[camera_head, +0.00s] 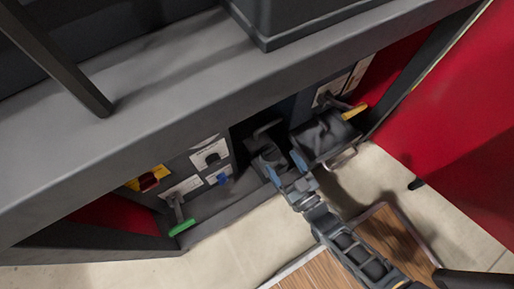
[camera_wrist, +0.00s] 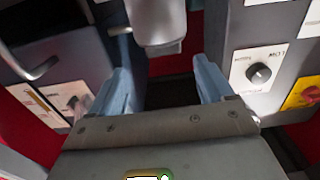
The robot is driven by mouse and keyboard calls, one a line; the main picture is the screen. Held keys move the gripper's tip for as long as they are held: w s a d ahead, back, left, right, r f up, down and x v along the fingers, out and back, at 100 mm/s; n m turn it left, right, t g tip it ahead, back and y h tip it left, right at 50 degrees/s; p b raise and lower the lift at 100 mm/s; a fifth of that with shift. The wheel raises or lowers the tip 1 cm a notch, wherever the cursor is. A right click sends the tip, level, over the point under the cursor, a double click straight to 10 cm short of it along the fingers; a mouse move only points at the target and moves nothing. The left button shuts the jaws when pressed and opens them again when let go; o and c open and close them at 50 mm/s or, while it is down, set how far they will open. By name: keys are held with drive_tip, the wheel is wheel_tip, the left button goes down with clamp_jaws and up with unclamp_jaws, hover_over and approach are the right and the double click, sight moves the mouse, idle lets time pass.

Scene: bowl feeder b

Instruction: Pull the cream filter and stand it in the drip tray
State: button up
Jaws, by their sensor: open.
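My gripper (camera_head: 285,168) reaches into the opening of the dark cabinet. Its blue fingers are apart, and nothing shows between their tips in the wrist view (camera_wrist: 168,82). A pale, rounded cylinder (camera_wrist: 155,25), possibly the cream filter, hangs just beyond the fingertips, slightly left of the middle of the gap. In the head view a grey rounded part (camera_head: 268,152) sits just beyond the gripper; I cannot tell whether it is the same thing. No drip tray can be made out with certainty.
A dark box (camera_head: 325,137) with a metal handle stands close right of the gripper, near a yellow-handled lever (camera_head: 355,111). Control panels (camera_head: 208,156) and a green-handled lever (camera_head: 182,227) are at left. The cabinet's thick top edge (camera_head: 150,130) overhangs the opening. A wood-topped surface (camera_head: 390,236) lies below right.

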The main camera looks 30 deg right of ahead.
sight(272, 152)
drive_tip(key=shift+w+a+f, duration=0.15)
drive_tip(key=shift+w+a, duration=0.05)
drive_tip(key=shift+w, duration=0.65)
drive_tip(key=w+b, duration=0.2)
drive_tip(key=w, duration=0.4)
drive_tip(key=shift+w+a, duration=0.15)
drive_tip(key=shift+w, duration=0.25)
drive_tip(key=c, duration=1.1)
